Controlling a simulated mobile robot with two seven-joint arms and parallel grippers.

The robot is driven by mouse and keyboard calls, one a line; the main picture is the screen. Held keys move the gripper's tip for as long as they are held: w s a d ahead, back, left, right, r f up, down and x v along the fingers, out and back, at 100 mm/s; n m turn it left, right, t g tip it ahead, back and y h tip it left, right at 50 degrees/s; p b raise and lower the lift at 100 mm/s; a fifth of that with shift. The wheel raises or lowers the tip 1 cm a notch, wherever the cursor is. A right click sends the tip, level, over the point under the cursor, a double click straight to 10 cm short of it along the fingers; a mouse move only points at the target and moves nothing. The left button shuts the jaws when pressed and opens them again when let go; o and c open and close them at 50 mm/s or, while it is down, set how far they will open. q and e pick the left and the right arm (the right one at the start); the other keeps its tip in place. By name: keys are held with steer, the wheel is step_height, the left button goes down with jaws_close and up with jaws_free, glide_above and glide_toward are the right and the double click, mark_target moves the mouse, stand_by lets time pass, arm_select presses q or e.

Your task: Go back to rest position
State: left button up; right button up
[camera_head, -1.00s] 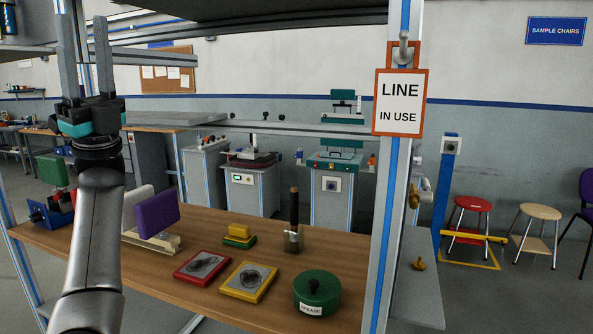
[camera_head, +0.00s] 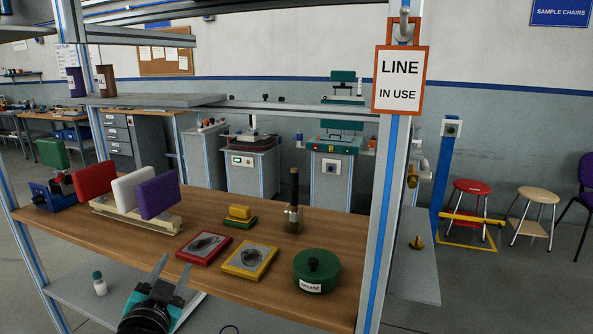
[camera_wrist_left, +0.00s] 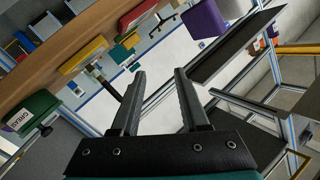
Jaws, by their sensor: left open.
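My left gripper (camera_head: 174,280) is low in the head view, in front of the wooden bench shelf (camera_head: 330,232) and over the lower grey shelf. Its two fingers are apart with nothing between them. In the left wrist view the open fingers (camera_wrist_left: 160,88) also show, empty, with the bench edge beyond them. My right gripper is not seen in either view.
On the bench are a green grease tin (camera_head: 316,272), red (camera_head: 203,247) and yellow (camera_head: 249,261) plates, a dark bottle (camera_head: 293,205) and a rack with coloured pads (camera_head: 158,196). A post with a "LINE IN USE" sign (camera_head: 401,80) stands right. A small bottle (camera_head: 99,284) is on the lower shelf.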

arm_select(q)
steer(key=s+d+f+n+g+h, duration=0.1)
steer(key=s+d+f+g, duration=0.15)
steer(key=s+f, duration=0.35)
steer(key=s+d+f+n+g, duration=0.1)
steer(key=s+f+g, duration=0.3)
steer(key=s+f, duration=0.25)
steer(key=s+d+f+n+g+h, duration=0.1)
steer(key=s+d+f+g, duration=0.2)
steer(key=s, duration=0.6)
steer(key=s+d+f+g, duration=0.1)
steer(key=s+f+g, duration=0.3)
steer(key=s, duration=0.6)
step_height(320, 180, down, 22)
steer(key=s+g, duration=0.1)
steer(key=s+a+f+g, duration=0.1)
steer(key=s+a+f, duration=0.2)
steer(key=s+f, duration=1)
steer(key=shift+s+a+f, duration=0.2)
steer(key=shift+s+a, duration=0.15)
steer(key=shift+s, duration=0.7)
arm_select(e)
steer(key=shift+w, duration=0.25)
arm_select(q)
steer(key=shift+g, duration=0.25)
